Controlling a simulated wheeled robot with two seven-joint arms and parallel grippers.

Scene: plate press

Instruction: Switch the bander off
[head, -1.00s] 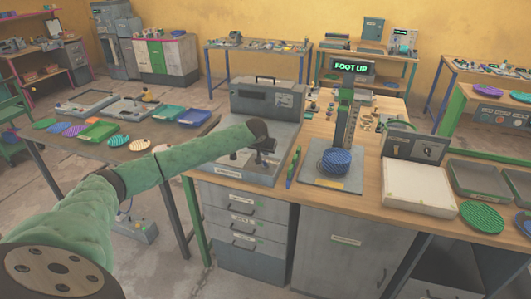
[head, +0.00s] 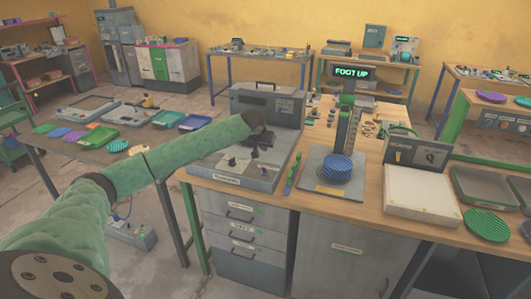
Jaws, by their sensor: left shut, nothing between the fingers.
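A grey machine (head: 232,176) with a low deck and a raised back box (head: 262,100) stands at the left end of the wooden bench; I take it for the bander, but its front label is too small to read. Small dark knobs or levers (head: 232,161) sit on its deck. My left gripper (head: 262,152) is shut and empty, just above the deck and behind these controls. Whether it touches the machine cannot be told, and I cannot read the switch position. My right gripper is out of view.
A white pad (head: 420,188) with a control box (head: 416,153) lies further right. A table with colored plates is left.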

